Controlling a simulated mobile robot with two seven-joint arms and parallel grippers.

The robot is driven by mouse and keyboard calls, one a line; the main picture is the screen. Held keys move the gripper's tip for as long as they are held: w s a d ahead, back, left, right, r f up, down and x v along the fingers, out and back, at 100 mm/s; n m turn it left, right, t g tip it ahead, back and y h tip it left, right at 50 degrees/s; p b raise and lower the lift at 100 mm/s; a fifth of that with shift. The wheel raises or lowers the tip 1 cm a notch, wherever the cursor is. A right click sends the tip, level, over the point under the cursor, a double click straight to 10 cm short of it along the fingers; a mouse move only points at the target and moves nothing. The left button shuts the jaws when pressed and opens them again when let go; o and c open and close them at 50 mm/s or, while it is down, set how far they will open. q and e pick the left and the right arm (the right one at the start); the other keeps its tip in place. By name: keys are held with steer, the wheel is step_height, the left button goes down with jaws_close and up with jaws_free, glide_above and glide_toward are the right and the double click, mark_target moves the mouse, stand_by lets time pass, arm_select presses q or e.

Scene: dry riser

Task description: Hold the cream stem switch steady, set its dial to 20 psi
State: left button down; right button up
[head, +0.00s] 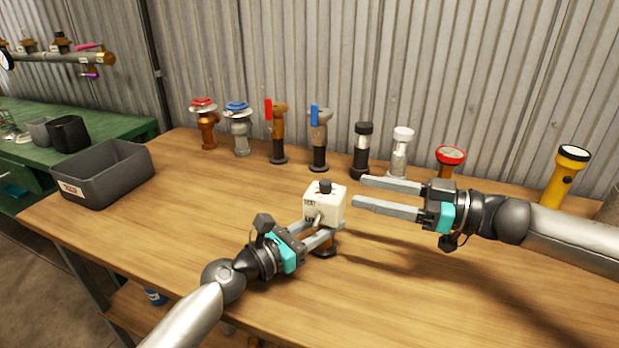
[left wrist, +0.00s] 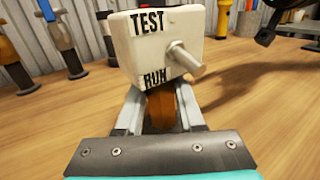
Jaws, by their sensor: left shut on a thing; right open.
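The cream stem switch (head: 325,204) stands on the wooden table, a boxy cream head with a dark dial (head: 325,187) on top and a brownish stem below. In the left wrist view the switch head (left wrist: 165,45) shows the words TEST and RUN and a small metal lever (left wrist: 184,57). My left gripper (head: 321,236) is shut on the stem just below the head. My right gripper (head: 358,192) is open and empty, its fingers pointing left, just right of the switch head and apart from it. The dial's marks are too small to read.
Several valves and fittings stand along the back, among them a blue-handled valve (head: 319,135), a white-capped fitting (head: 401,150) and a red-topped one (head: 450,160). A yellow flashlight (head: 566,178) stands at right. A grey bin (head: 104,180) sits at left. The front right table is clear.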

mark_target(309, 188)
steer(key=shift+m+t, duration=0.3)
steer(key=shift+m, duration=0.2)
steer(key=x, duration=1.1)
steer(key=shift+w+a+f, duration=0.2)
steer(key=shift+w+f, duration=0.15)
steer(key=shift+w, duration=0.05)
jaws_close()
